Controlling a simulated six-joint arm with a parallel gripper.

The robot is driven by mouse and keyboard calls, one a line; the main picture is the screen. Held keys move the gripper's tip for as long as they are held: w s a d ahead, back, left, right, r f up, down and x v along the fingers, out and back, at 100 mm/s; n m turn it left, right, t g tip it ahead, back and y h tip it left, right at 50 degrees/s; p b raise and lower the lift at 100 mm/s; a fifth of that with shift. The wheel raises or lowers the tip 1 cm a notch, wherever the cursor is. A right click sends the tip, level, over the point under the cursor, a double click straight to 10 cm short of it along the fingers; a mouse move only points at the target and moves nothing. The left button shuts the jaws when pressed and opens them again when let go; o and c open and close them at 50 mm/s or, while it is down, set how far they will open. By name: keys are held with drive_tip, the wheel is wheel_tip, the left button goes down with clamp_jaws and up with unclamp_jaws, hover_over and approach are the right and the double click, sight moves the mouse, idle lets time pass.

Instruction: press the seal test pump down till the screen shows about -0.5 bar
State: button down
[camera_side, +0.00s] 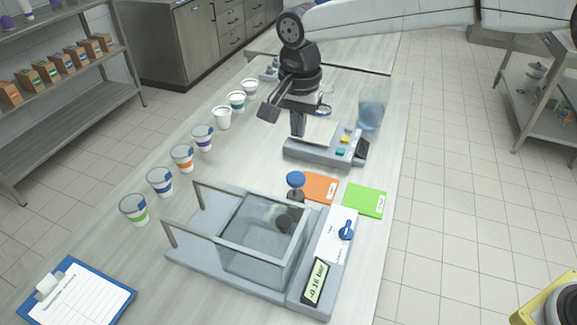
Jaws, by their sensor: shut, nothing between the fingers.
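The seal test unit (205,250) stands at the front of the bench, with a clear-walled chamber (250,262). Its pump (295,180), with a round blue knob on a dark stem, stands upright at the chamber's back right corner. The screen (315,282) on its right panel appears to read about -0.16 bar; the second decimal is hard to make out. A blue lever (347,229) sits on the same panel. My gripper (298,130) is shut and empty, pointing down above and behind the pump, apart from it.
A grey device with coloured buttons (343,151) lies behind the pump, close to my gripper. Orange (320,187) and green (364,201) cards lie right of the pump. Several cups (182,158) line the left. A clear bluish container (371,110) stands at the right edge.

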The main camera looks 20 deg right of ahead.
sight(295, 177)
drive_tip(key=shift+r, duration=0.1)
drive_tip(key=r, duration=0.3)
drive_tip(key=shift+w+a, duration=0.15)
drive_tip(key=shift+w, duration=0.15)
idle(0.5)
wheel_tip(295, 177, down, 14)
idle(0.8)
drive_tip(key=shift+s+f, duration=0.1)
drive_tip(key=shift+f, duration=1.75)
